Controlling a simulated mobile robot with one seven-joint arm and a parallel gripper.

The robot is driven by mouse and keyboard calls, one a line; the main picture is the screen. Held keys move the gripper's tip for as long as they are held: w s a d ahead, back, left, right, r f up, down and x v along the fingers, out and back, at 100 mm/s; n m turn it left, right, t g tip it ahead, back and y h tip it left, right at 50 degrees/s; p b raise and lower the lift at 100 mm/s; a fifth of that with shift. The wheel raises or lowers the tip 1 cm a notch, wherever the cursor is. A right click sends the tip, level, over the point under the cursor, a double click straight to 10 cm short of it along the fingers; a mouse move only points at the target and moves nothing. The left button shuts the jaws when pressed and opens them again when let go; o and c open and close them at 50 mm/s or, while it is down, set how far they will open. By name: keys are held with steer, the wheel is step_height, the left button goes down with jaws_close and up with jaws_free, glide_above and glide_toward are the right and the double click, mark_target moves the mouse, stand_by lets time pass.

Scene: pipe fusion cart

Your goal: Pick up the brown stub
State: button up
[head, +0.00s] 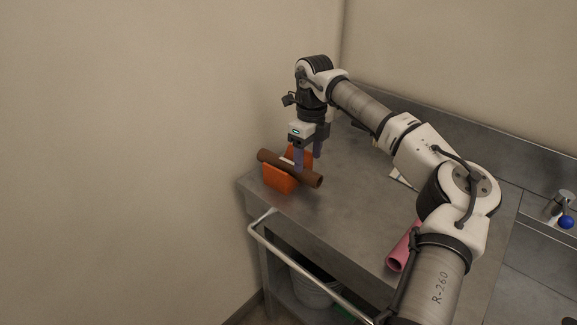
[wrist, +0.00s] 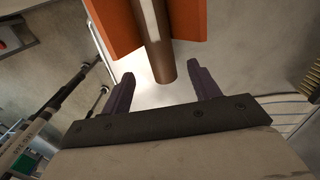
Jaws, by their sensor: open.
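The brown stub (head: 308,177) is a short dark-brown tube lying across an orange cradle (head: 278,180) near the left corner of the metal cart top. My gripper (head: 308,158) points down at the stub, with its two purple fingers apart and nothing held. In the wrist view, the end of the stub (wrist: 160,65) shows between the two open fingertips of my gripper (wrist: 160,72), with a gap on each side. The orange cradle (wrist: 118,25) flanks the stub there. A pale strip runs along the stub. I cannot tell the exact finger height relative to the stub.
A pink tube (head: 398,256) lies on the cart top (head: 335,230), partly behind my arm. A rail handle (head: 300,266) runs along the front edge, with a grey bucket (head: 312,290) below. A blue ball (head: 566,222) is at the far right. Walls stand behind and left.

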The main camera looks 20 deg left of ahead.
mark_target(307, 170)
steer(key=shift+f+p, duration=0.95)
steer(key=shift+f, duration=1.75)
steer(key=c, duration=1.1)
steer(key=shift+r, duration=0.1)
